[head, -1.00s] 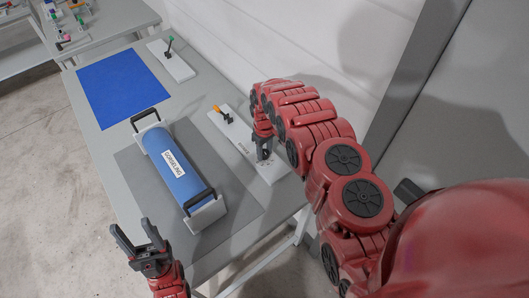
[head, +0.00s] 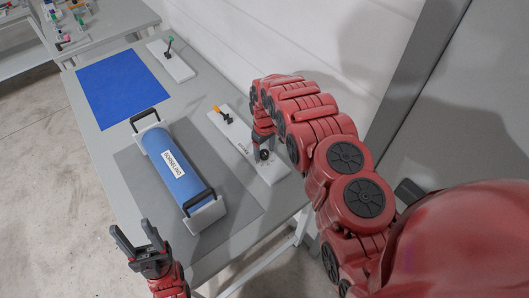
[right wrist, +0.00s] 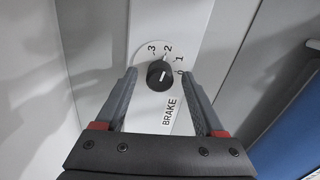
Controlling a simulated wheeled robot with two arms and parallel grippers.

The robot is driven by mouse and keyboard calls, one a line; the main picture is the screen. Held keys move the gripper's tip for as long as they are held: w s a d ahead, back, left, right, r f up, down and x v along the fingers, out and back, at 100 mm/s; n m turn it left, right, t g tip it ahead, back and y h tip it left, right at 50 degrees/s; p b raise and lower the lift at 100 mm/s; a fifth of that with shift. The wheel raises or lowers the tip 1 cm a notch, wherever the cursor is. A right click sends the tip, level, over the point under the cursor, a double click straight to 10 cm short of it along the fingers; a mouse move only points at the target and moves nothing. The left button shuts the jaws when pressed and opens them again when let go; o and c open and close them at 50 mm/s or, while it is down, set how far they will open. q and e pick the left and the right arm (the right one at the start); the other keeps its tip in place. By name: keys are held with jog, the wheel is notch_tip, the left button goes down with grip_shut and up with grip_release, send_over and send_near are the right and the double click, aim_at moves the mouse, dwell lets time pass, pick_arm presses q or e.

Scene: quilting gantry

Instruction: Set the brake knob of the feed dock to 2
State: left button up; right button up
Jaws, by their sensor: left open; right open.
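The black brake knob (right wrist: 158,75) sits on a white plate (right wrist: 176,20) with BRAKE lettering and the numbers 0 to 3 around it. Its pale line looks roughly upright in the right wrist view, toward the 2. The head view shows the knob (head: 263,155) at the near end of the feed dock's white plate (head: 272,172). My right gripper (right wrist: 159,77) is open, one finger on each side of the knob in the picture, with visible gaps. Its height over the knob is unclear. My left gripper (head: 139,247) is open and empty, at the near left of the table.
A blue roll (head: 176,165) in a cradle with dark handles lies left of the plate. An orange-topped lever (head: 217,110) stands at the plate's far end. A blue sheet (head: 122,88) and a green-topped lever (head: 169,42) are farther back. A white wall rises behind the table.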

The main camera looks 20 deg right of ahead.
notch_tip(320, 180, up, 4)
jog(key=shift+w+b, duration=0.1)
jog(key=shift+b, duration=0.7)
notch_tip(320, 180, up, 5)
jog(key=shift+f+p, duration=0.1)
jog(key=shift+p, duration=0.6)
notch_tip(320, 180, up, 8)
jog(key=p, duration=0.8)
send_over(264, 151)
jog(key=shift+s+f, duration=0.2)
jog(key=shift+w+f, duration=0.1)
